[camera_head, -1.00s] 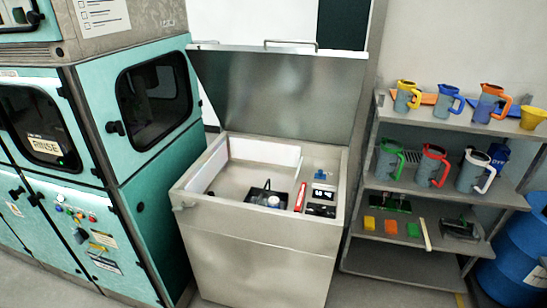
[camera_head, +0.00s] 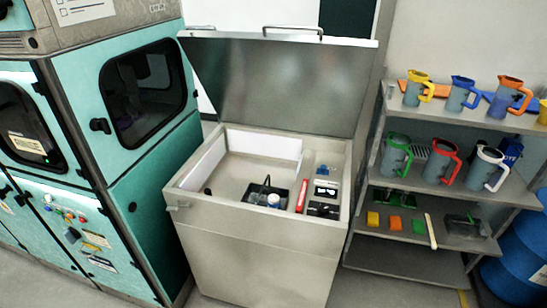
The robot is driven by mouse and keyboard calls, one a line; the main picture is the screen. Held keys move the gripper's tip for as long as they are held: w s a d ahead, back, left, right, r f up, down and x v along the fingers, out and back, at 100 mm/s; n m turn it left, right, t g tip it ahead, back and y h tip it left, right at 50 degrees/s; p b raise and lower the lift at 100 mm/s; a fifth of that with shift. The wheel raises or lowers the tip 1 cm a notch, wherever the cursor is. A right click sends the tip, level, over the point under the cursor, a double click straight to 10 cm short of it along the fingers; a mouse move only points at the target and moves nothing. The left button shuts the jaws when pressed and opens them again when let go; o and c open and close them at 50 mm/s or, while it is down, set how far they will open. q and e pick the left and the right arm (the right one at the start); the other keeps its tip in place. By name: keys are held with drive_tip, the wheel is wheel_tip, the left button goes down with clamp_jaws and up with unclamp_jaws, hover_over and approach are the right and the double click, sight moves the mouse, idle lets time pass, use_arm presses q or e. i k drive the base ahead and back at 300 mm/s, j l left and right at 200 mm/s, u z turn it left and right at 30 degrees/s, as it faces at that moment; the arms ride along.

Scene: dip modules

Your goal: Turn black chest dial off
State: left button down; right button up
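A grey metal chest (camera_head: 258,245) stands in the middle with its lid (camera_head: 285,85) raised. Inside its open top is a pale basin with a dark tray (camera_head: 258,192) holding a white-capped item (camera_head: 273,199). At the right of the top are a red item (camera_head: 302,196), a small blue part (camera_head: 323,170), a panel with a lit display (camera_head: 326,188) and a dark box (camera_head: 323,209). A small black knob-like thing (camera_head: 207,191) shows at the basin's left; I cannot tell whether it is the dial or how it is set. Neither gripper is in view.
A teal machine (camera_head: 130,130) with dark windows and coloured buttons stands at the left. A grey shelf (camera_head: 440,185) at the right holds several coloured-handle jugs and sponges. A blue barrel (camera_head: 520,260) stands at the far right. Some floor shows in front of the shelf.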

sight(323, 209)
drive_tip(key=i+l+u, duration=0.7)
drive_tip(key=l, duration=0.2)
drive_tip(key=i+l+u, duration=0.2)
drive_tip(key=l, duration=0.2)
drive_tip(key=i+l+u, duration=0.25)
drive_tip(key=l, duration=0.15)
drive_tip(key=k, duration=0.05)
